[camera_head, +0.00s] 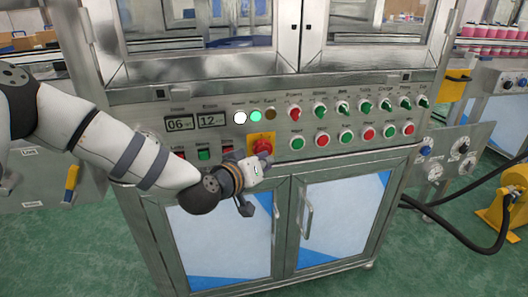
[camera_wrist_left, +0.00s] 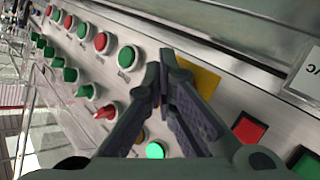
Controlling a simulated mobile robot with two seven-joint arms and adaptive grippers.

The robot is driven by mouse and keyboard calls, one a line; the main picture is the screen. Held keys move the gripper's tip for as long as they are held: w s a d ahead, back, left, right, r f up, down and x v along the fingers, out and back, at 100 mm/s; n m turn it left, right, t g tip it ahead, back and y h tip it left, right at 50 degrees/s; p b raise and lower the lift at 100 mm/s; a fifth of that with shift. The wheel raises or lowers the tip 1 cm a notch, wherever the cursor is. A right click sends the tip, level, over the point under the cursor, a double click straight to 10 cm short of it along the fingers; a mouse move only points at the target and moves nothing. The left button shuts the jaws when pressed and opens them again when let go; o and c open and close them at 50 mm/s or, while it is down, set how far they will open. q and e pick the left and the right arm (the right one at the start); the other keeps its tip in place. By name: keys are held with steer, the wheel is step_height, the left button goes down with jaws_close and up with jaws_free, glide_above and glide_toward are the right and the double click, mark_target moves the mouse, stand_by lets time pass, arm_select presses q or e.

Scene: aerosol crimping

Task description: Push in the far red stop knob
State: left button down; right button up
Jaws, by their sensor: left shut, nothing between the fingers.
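A red stop knob (camera_head: 262,146) sits on a yellow plate (camera_head: 254,137) on the steel control panel. My left gripper (camera_head: 264,163) is right at its lower edge, partly in front of the plate. In the left wrist view the gripper (camera_wrist_left: 163,72) is shut and empty, its fingertips pointing at the panel beside the yellow plate (camera_wrist_left: 204,80). The knob is hidden behind the fingers there. I cannot tell whether the fingertips touch the knob. My right gripper is out of view.
Rows of red and green buttons (camera_head: 346,136) and switches (camera_head: 341,107) run to the right. A red square button (camera_wrist_left: 247,127) lies close by. Steel doors with handles (camera_head: 307,219) are below. A black hose (camera_head: 470,185) runs at the right.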

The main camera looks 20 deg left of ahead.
arm_select(q)
steer(key=shift+w+a, duration=0.1)
steer(key=shift+r, duration=0.1)
steer(key=shift+s+d+p, duration=0.4)
steer(key=shift+s+d, duration=0.1)
steer(key=shift+s, duration=0.15)
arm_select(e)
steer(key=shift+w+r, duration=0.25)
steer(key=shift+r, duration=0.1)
arm_select(q)
steer(key=s+d, duration=0.1)
steer(key=s+d+p, duration=0.1)
steer(key=s, duration=0.2)
steer(key=shift+s+d+p, duration=0.1)
steer(key=shift+d+p, duration=0.3)
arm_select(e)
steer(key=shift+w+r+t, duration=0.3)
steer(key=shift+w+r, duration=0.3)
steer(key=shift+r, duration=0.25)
